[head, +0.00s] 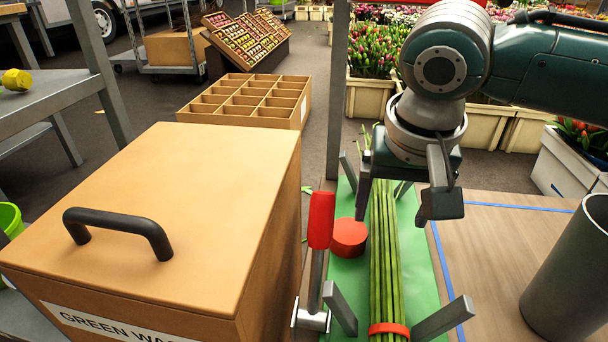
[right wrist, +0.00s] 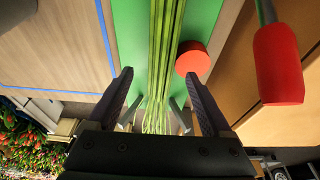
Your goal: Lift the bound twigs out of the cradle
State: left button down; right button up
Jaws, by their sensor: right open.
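The bound twigs are a bundle of long green stems (head: 385,262) with a red band (head: 388,329) near the front end. They lie in a cradle of slanted grey posts (head: 340,308) on a green mat (head: 425,277). My right gripper (head: 401,207) is open above the bundle, with one finger on each side of it. In the right wrist view the stems (right wrist: 160,45) run between the open fingers (right wrist: 160,85). Contact cannot be made out. The far end of the bundle is hidden behind my right gripper. My left gripper is out of view.
A red disc (head: 348,238) and a red-handled lever (head: 321,220) stand close left of the bundle. A brown green-waste box (head: 210,170) fills the left. A grey cylinder (head: 575,275) stands at the right. The wooden table (head: 500,240) between is clear.

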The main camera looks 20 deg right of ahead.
aim_at(388, 223)
jog(key=b+x, duration=0.5)
jog(key=x, duration=0.1)
jog(key=shift+r, duration=0.2)
jog(key=shift+c, duration=0.3)
jog(key=c, duration=1.2)
grip_shut()
